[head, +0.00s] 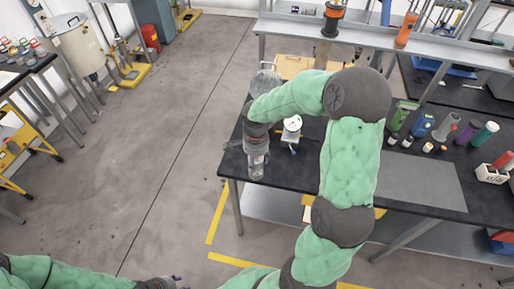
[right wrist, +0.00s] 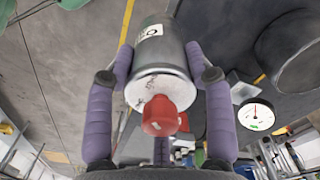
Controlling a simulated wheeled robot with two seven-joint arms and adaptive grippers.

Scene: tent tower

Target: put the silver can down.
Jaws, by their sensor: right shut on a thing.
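The silver can (right wrist: 160,70), with a white label and a red cap (right wrist: 160,116), is between the purple-padded fingers of my right gripper (right wrist: 160,95) in the right wrist view. The fingers are shut on its sides. In the head view the can (head: 257,167) hangs below my right gripper (head: 257,150), near the left front corner of the black table (head: 300,172). I cannot tell whether its base touches the table. My left gripper (head: 165,283) is at the bottom edge of the head view, empty-looking and far from the can; its fingers are too small to judge.
A white-faced dial gauge (head: 292,124) stands on the table just right of the can. A grey mat (head: 420,183) lies further right, with several coloured bottles (head: 445,128) behind it. My right arm covers the table's middle. The floor left of the table is clear.

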